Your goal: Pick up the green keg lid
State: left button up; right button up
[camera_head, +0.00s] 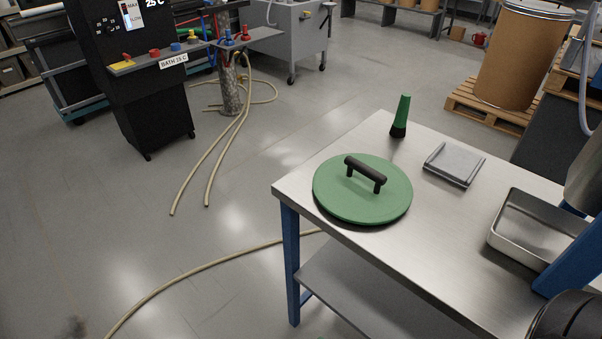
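The green keg lid (340,193) lies flat near the left corner of the steel table (455,249). It is a round green disc with a dark rim. A black bar handle (366,172) stands on two posts across its top. Nothing covers the lid. Neither of my grippers shows in the head view.
On the table, a green cone-shaped object with a black base (401,115) stands behind the lid. A grey flat device (454,164) and a steel tray (514,240) are to the right. Hoses (215,150) lie on the floor. A brown drum (521,55) stands on a pallet.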

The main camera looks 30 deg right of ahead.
aim_at(356, 188)
jog(key=i+j+u, duration=0.4)
jog(key=i+u, duration=0.45)
jog(key=i+z, duration=0.6)
jog(key=z, duration=0.15)
jog(key=i+j+z, duration=0.25)
jog(key=z, duration=0.15)
jog(key=i+z, duration=0.15)
jog(key=z, duration=0.3)
jog(key=i+z, duration=0.15)
jog(key=z, duration=0.3)
jog(key=i+j+z, duration=0.1)
jog(key=z, duration=0.35)
jog(key=i+j+z, duration=0.1)
jog(key=z, duration=0.35)
jog(key=i+j+z, duration=0.15)
jog(key=z, duration=0.3)
jog(key=j+z, duration=0.25)
jog(key=z, duration=0.2)
